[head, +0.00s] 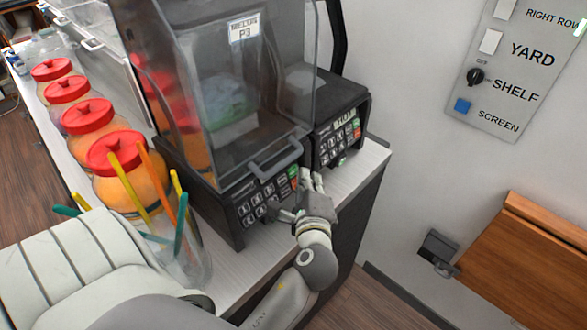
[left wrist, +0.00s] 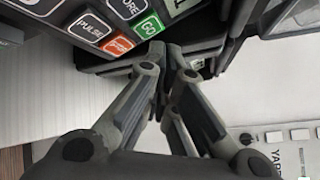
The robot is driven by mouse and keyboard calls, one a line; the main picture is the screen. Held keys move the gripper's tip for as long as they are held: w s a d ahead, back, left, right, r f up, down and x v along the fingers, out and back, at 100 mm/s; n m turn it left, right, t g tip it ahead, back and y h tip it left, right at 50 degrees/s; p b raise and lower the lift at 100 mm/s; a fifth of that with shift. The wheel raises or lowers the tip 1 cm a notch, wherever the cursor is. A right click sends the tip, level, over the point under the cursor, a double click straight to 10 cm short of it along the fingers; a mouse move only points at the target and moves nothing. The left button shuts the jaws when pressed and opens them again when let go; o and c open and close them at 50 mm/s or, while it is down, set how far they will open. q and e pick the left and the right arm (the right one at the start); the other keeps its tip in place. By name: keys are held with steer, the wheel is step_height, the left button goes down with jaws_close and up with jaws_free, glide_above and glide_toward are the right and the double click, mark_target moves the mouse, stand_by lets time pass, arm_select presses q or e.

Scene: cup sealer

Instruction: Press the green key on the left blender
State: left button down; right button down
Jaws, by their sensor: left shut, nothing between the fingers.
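The left blender (head: 215,120) is a dark machine with a clear cover and a front keypad (head: 262,200). Its green key (head: 293,172) sits at the keypad's upper right. In the left wrist view the green key (left wrist: 148,27) reads GO, with an orange-red key (left wrist: 118,46) beside it. My left gripper (head: 311,180) is shut and empty, in front of the keypad's right end. In the left wrist view its fingertips (left wrist: 167,48) are just beside and below the green key; I cannot tell whether they touch it. My right gripper is not in view.
A second blender (head: 338,115) with its own keypad stands close on the right. Jars with red lids (head: 115,152) and a container of coloured sticks (head: 190,250) stand left on the white counter (head: 345,180). A labelled switch panel (head: 510,65) is on the wall.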

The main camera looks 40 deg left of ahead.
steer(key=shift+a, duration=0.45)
arm_select(q)
steer(key=shift+a, duration=0.15)
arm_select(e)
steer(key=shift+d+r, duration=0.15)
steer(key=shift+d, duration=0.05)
arm_select(q)
steer(key=shift+a+f, duration=0.15)
steer(key=shift+a, duration=0.15)
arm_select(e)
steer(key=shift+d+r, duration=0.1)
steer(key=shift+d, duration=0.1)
arm_select(q)
steer(key=shift+a+f+p, duration=0.1)
steer(key=shift+a+p, duration=0.2)
steer(key=shift+p, duration=0.1)
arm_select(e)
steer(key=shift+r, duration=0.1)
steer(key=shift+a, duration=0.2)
arm_select(q)
steer(key=shift+d+r, duration=0.25)
steer(key=shift+d, duration=0.45)
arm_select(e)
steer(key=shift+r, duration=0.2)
